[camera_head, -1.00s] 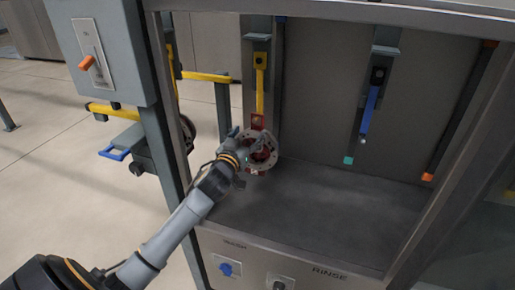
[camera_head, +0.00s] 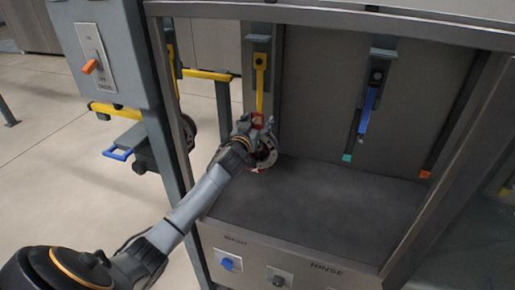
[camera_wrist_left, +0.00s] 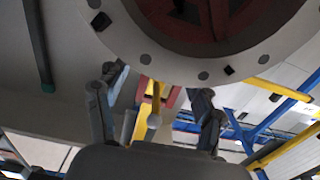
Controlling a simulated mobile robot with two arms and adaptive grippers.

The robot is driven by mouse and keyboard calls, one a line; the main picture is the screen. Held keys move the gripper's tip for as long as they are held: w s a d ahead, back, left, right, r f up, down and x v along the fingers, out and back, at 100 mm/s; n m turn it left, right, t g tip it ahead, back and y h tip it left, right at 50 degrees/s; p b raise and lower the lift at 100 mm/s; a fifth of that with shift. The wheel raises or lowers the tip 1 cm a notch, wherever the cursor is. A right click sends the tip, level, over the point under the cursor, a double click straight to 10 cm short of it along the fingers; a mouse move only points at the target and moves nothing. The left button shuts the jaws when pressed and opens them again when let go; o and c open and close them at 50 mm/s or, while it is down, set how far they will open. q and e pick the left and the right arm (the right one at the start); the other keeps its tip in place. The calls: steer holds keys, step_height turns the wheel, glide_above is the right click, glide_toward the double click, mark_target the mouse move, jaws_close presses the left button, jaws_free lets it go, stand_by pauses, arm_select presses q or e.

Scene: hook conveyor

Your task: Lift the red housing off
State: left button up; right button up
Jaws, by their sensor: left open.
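The red housing (camera_head: 266,158) with its round grey flange hangs at the lower end of a yellow hook (camera_head: 260,80) in the cabinet. My left gripper (camera_head: 255,123) is at the top of the housing, near the hook's lower end, and covers part of it. In the left wrist view the housing's bolted flange (camera_wrist_left: 190,65) fills the top. There my left gripper (camera_wrist_left: 156,88) is open, its fingers spread on either side of the yellow hook (camera_wrist_left: 153,110) with a pale ball end. Whether a finger touches anything cannot be told. My right gripper is not in view.
A blue hook (camera_head: 370,105) hangs empty to the right. The cabinet floor (camera_head: 320,200) is clear. A grey post and a control box with an orange switch (camera_head: 92,67) stand left. Knobs line the front panel below.

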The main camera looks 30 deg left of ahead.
mark_target(259, 107)
arm_select(q)
jaws_close()
steer(key=shift+r, duration=0.4)
steer(key=shift+w+f, duration=0.1)
steer(key=shift+w, duration=0.05)
steer(key=shift+r+b, duration=0.5)
steer(key=shift+r, duration=1.3)
steer(key=shift+s+d+f, duration=0.1)
steer(key=shift+s+f, duration=0.05)
steer(key=shift+s, duration=0.45)
steer(key=f+b+v, duration=0.1)
steer(key=b+v, duration=0.4)
steer(key=v, duration=1.2)
steer(key=shift+f, duration=0.15)
